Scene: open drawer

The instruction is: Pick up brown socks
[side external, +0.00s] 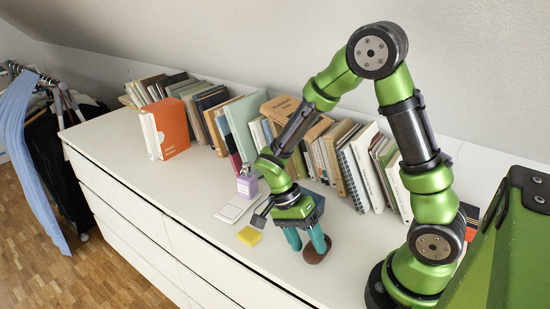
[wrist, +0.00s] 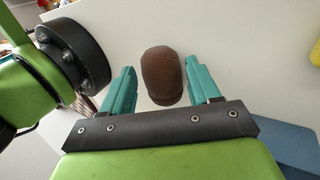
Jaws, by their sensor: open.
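The brown socks (wrist: 162,75) are a rolled, rounded bundle on the white dresser top. In the wrist view they lie between and slightly beyond the two teal fingers of my gripper (wrist: 158,92), with a gap on each side. In the side view the socks (side external: 317,250) show partly behind the teal fingers of my gripper (side external: 306,240), which points down at them. My gripper is open and holds nothing. The side view does not show clearly whether a finger touches the socks.
A yellow block (side external: 249,236), a white flat item (side external: 236,208) and a small purple-labelled bottle (side external: 247,184) lie left of my gripper. Rows of books (side external: 345,160) stand along the back wall. The dresser's front edge (side external: 185,226) is near. Clothes (side external: 45,150) hang at the far left.

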